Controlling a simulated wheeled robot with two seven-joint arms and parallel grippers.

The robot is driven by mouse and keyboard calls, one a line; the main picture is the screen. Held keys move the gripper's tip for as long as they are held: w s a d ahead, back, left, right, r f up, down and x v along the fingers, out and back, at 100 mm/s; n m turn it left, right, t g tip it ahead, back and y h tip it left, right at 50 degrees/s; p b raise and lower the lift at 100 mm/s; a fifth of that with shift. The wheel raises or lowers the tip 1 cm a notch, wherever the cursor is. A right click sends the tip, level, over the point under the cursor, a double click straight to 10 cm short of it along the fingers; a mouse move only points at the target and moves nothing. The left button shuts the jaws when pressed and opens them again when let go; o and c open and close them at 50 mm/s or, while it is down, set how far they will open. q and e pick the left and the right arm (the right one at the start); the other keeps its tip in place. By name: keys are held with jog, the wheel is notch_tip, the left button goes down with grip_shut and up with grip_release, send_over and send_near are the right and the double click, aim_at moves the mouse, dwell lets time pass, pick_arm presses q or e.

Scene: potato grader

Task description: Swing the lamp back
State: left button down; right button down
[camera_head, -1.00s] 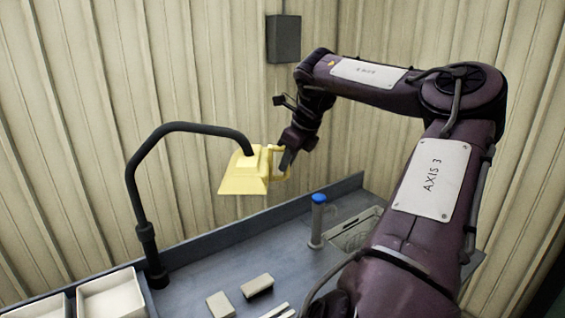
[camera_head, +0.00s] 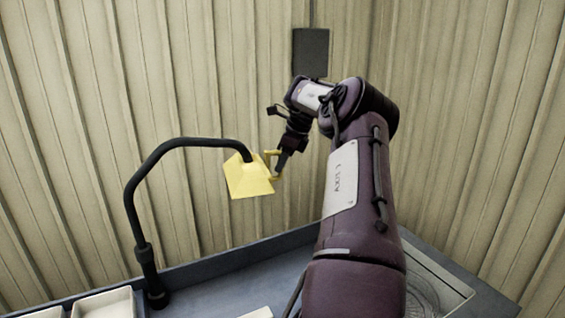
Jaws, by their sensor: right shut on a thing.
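The lamp has a yellow shade (camera_head: 247,178) on a bent black arm (camera_head: 166,152) that rises from a post (camera_head: 150,276) at the back left of the bench. The shade hangs above the bench, with a yellow handle (camera_head: 275,158) on its right side. My right gripper (camera_head: 279,171) is at that handle and shut on it; its fingertips are small and partly hidden in the picture. My left gripper is out of view.
White trays (camera_head: 104,304) stand at the bench's front left. A raised back edge (camera_head: 223,255) runs along the grey bench. A dark box (camera_head: 310,52) is on the ribbed wall. A recessed plate (camera_head: 432,290) shows at the right, partly behind my right arm.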

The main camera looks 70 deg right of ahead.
jog(key=shift+w+r, duration=0.15)
jog(key=shift+r, duration=0.15)
jog(key=c, duration=1.7)
grip_release()
jog(key=shift+d, duration=0.1)
jog(key=shift+c, duration=0.2)
jog(key=shift+o, duration=1.3)
jog(key=shift+w+d+f, duration=0.1)
jog(key=shift+w+f, duration=0.05)
jog(key=shift+w, duration=0.1)
jog(key=shift+o, duration=0.4)
jog(key=shift+w+d+f, duration=0.15)
jog(key=shift+w+f, duration=0.05)
jog(key=shift+s+r, duration=0.1)
jog(key=shift+s, duration=0.05)
